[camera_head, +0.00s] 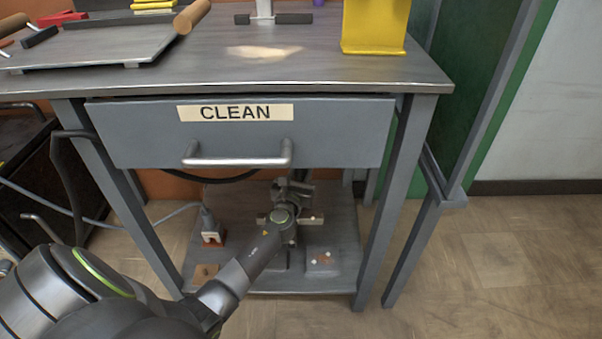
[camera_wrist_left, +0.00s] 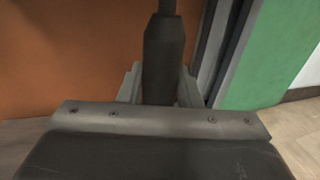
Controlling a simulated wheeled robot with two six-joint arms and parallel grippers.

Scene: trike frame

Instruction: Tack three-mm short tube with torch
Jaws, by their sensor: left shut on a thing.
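My left gripper (camera_head: 292,188) reaches under the table's drawer, above the lower shelf. In the left wrist view its fingers (camera_wrist_left: 160,88) are shut on a dark, tapered cylinder (camera_wrist_left: 164,55) with a thinner neck at the top, which looks like the torch's handle. The cylinder stands roughly upright between the fingers. The torch's tip cannot be made out, and in the head view the drawer and my arm hide most of the held thing. I cannot make out the three-mm short tube. My right gripper is not in view.
The shut grey drawer (camera_head: 340,131), labelled CLEAN, and its handle (camera_head: 238,161) hang above my arm. Table legs (camera_head: 397,200) stand on both sides. The lower shelf (camera_head: 342,225) holds an orange-and-white item (camera_head: 212,237) and a grey block (camera_head: 323,263). A yellow object (camera_head: 374,28) stands on the tabletop.

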